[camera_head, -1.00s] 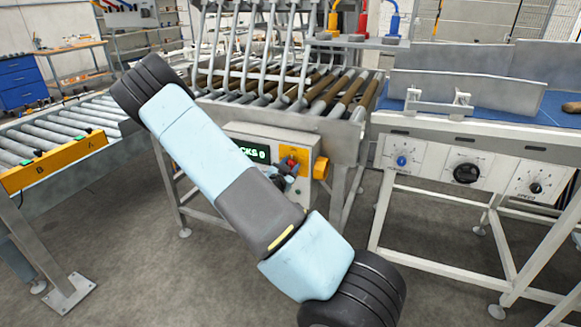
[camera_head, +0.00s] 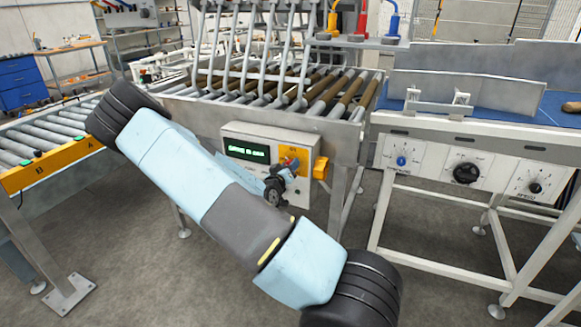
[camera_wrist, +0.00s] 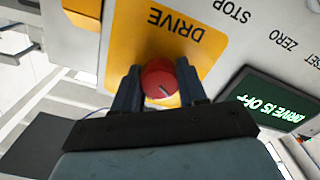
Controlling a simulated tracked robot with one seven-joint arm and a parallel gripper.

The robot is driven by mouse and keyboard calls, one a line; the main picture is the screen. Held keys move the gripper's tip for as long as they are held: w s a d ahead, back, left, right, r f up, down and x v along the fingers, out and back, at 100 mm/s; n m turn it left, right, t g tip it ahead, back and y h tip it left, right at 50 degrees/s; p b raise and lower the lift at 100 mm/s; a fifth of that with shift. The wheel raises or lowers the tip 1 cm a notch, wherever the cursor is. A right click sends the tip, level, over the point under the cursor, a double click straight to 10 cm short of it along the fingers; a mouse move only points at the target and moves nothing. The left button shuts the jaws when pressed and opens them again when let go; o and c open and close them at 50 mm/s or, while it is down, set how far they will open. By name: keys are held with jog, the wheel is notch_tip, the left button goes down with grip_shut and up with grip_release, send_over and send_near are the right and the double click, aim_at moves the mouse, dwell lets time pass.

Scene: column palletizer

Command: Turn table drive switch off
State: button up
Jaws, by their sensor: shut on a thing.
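The table drive switch is a red round knob (camera_wrist: 158,78) with a pale pointer mark, on a yellow plate (camera_wrist: 128,38) lettered DRIVE. In the wrist view my gripper (camera_wrist: 160,84) has one dark finger on each side of the knob and is shut on it. The green display (camera_wrist: 272,100) beside it reads "DRIVE IS OFF". In the head view the control box (camera_head: 232,165) hangs below the roller table, and its display (camera_head: 246,150) is lit, with small text. My gripper (camera_head: 288,168) is at the yellow plate there, partly hiding the knob.
A yellow-orange part (camera_head: 320,168) sticks out at the box's right side. The roller table (camera_head: 340,95) is above. A conveyor with dials (camera_head: 466,172) stands to the right, and an orange-edged roller conveyor (camera_head: 55,165) to the left.

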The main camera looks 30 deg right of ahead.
jog(key=n, duration=0.6)
jog(key=shift+w+a+n, duration=0.3)
jog(key=shift+w+a, duration=0.05)
jog(key=shift+a, duration=0.05)
jog(key=shift+f, duration=0.1)
jog(key=o, duration=0.8)
jog(key=shift+c, duration=0.2)
jog(key=o, duration=0.3)
jog(key=shift+s+d, duration=0.15)
jog(key=v, duration=1.3)
jog(key=shift+s+a, duration=0.25)
jog(key=shift+a, duration=0.05)
